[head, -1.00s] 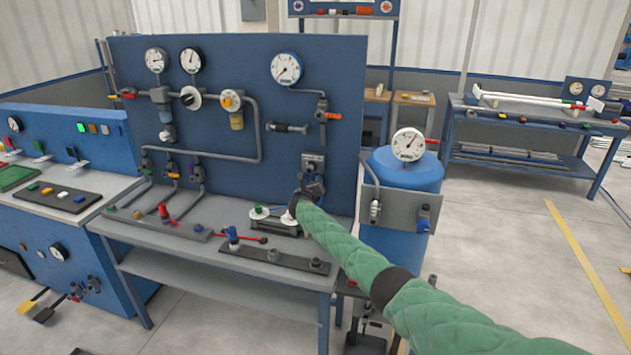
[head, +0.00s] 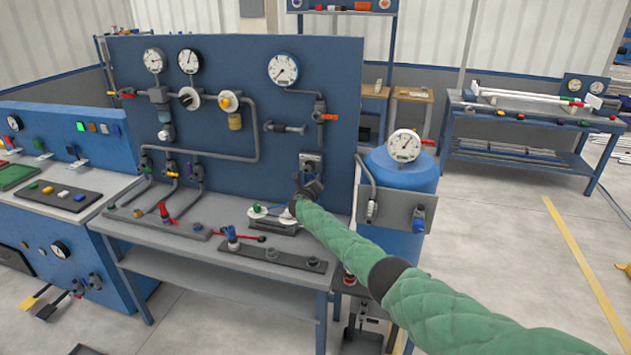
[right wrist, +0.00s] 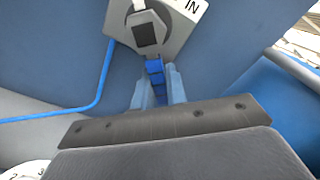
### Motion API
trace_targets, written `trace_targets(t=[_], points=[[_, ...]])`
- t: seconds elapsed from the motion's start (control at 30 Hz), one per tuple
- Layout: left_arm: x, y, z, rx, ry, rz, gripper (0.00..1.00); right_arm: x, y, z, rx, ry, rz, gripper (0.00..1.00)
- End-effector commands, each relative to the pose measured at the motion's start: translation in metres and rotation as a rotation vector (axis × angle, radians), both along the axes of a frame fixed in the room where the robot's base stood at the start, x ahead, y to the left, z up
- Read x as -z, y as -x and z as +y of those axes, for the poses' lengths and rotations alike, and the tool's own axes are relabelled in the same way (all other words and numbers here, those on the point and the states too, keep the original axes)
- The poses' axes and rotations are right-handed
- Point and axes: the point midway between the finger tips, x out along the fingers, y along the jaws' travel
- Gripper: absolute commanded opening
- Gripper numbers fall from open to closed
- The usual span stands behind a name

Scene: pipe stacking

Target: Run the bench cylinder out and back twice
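The dark bench cylinder (head: 285,128) lies level on the blue panel, its rod pointing left. My right gripper (head: 308,187) reaches the lower right of the panel, in front of a grey valve plate (head: 311,163). In the right wrist view this plate (right wrist: 178,22) carries an "IN" label and a dark block. A blue lever (right wrist: 155,75) hangs from it between the pale blue fingertips of my right gripper (right wrist: 156,88). The lever fills the gap, and the fingers look shut on it. My left gripper is not in view.
The bench top (head: 190,243) under the panel holds valves and a dark strip (head: 275,257). A blue tank (head: 400,175) with a gauge stands right of the panel, close to my right arm. A pipe table (head: 540,120) stands at the back right. Open floor lies at the right.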

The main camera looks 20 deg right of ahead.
Motion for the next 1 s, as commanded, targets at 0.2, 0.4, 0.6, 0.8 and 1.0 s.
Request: trace_targets(t=[0.2,0.4,0.6,0.8,1.0], points=[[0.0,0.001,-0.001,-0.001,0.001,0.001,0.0,0.0,0.0,0.0,-0.001,0.0,0.001,0.35],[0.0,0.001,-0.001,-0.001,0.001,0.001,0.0,0.0,0.001,0.0,0.0,0.0,0.0,0.35],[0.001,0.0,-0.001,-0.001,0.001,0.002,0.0,0.002,0.009,0.006,-0.001,0.0,-0.001,0.35],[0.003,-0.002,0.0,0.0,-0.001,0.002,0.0,0.003,0.027,0.018,-0.003,-0.001,-0.001,0.35],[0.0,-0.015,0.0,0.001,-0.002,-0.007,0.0,0.003,0.047,0.032,-0.002,0.0,-0.001,0.35]])
